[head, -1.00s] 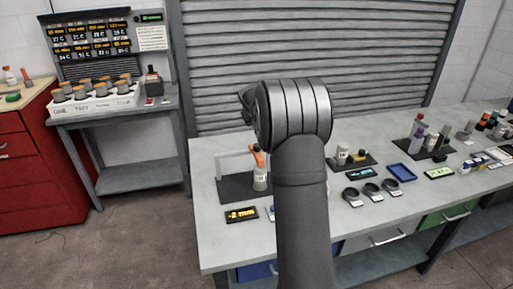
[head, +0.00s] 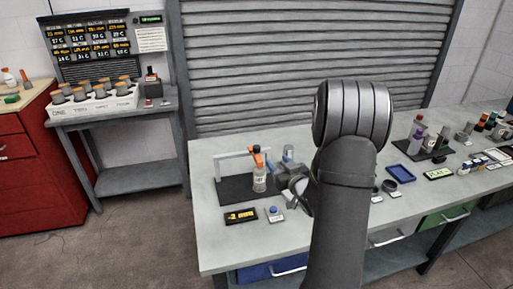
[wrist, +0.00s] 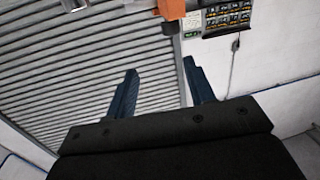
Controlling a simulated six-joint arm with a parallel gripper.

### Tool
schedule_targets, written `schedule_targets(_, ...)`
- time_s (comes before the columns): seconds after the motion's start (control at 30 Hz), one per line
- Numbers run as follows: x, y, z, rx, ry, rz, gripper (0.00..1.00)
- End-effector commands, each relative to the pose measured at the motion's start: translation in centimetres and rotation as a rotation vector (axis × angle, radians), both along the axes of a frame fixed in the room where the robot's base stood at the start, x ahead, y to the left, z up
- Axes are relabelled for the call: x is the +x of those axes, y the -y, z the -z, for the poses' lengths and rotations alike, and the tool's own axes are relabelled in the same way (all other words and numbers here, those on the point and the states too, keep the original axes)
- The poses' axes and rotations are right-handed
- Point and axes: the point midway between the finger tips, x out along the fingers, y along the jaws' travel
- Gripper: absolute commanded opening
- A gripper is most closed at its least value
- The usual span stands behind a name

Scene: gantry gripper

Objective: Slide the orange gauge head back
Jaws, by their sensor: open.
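The orange gauge head (head: 257,155) sits on a small frame with a pale rail (head: 230,155) on a dark base plate (head: 235,190). A bottle (head: 259,181) with a pale label stands just below the head. My gripper (head: 279,158) has blue fingers and is open and empty, just right of the orange head in the head view. In the wrist view an orange block (wrist: 171,8), likely the gauge head, shows at the top edge, beyond my open fingers (wrist: 160,66). I cannot tell whether a finger touches it.
A display with yellow digits (head: 240,216) and a blue button box (head: 274,213) lie in front of the base plate. Dark rings (head: 390,187), a blue tray (head: 402,173) and several bottles stand to the right. A grey shutter (head: 300,60) is behind the table.

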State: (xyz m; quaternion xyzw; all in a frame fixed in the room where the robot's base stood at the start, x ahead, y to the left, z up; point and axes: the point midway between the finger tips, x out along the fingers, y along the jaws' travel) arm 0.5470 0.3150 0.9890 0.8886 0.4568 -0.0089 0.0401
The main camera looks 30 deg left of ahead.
Motion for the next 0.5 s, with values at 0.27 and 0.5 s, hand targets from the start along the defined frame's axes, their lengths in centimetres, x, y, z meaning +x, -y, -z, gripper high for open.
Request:
schedule_targets(0.27, -3.1, 1.5, 1.1, 0.08, -0.023, -0.033, 0.49)
schedule_targets(0.5, -1.1, -1.5, 1.1, 0.08, -0.021, -0.035, 0.49)
